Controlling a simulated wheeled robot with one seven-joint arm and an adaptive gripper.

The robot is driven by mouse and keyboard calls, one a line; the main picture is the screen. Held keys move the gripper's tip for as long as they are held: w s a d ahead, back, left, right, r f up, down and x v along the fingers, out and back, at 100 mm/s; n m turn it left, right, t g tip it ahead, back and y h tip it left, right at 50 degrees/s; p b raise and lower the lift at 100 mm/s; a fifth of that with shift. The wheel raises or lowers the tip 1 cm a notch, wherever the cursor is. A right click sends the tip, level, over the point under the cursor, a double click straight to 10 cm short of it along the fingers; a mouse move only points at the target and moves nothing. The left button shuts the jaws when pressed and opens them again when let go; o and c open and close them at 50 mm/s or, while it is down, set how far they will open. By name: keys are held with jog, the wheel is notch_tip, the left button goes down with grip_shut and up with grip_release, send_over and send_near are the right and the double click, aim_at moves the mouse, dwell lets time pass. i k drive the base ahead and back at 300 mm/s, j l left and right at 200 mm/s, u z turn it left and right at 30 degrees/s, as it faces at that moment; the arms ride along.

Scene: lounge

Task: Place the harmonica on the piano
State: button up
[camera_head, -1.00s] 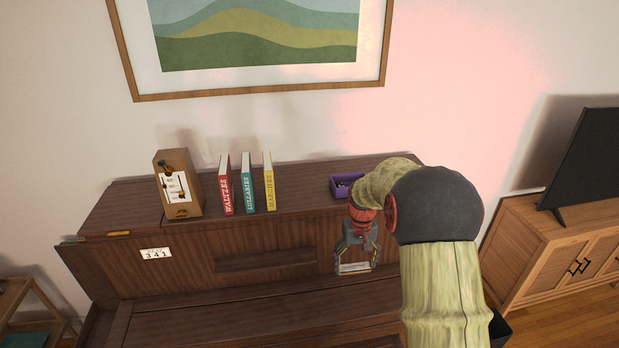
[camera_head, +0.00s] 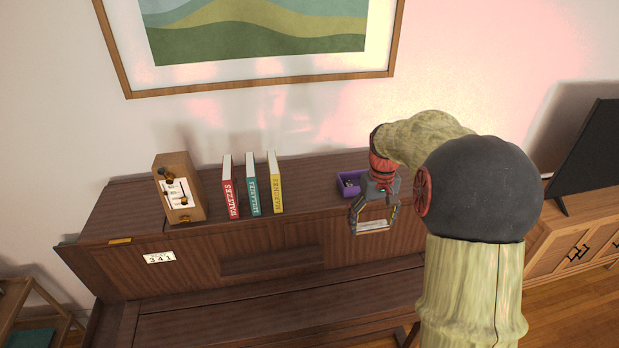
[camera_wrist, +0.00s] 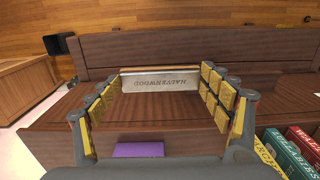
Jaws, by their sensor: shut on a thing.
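The piano (camera_head: 290,213) is a dark brown upright with a flat top. The gripper hangs near the right part of the top's front edge, in front of the purple tray. I cannot tell the gap between harmonica and wood.
On the piano top stand a wooden metronome-like box (camera_head: 180,188) and red (camera_head: 231,188), teal (camera_head: 252,184) and yellow (camera_head: 275,183) books. A purple tray (camera_head: 350,184) with small items sits behind the gripper. Bare top lies between books and tray.

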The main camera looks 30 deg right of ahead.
aim_at(317, 191)
jog(key=i, duration=1.1)
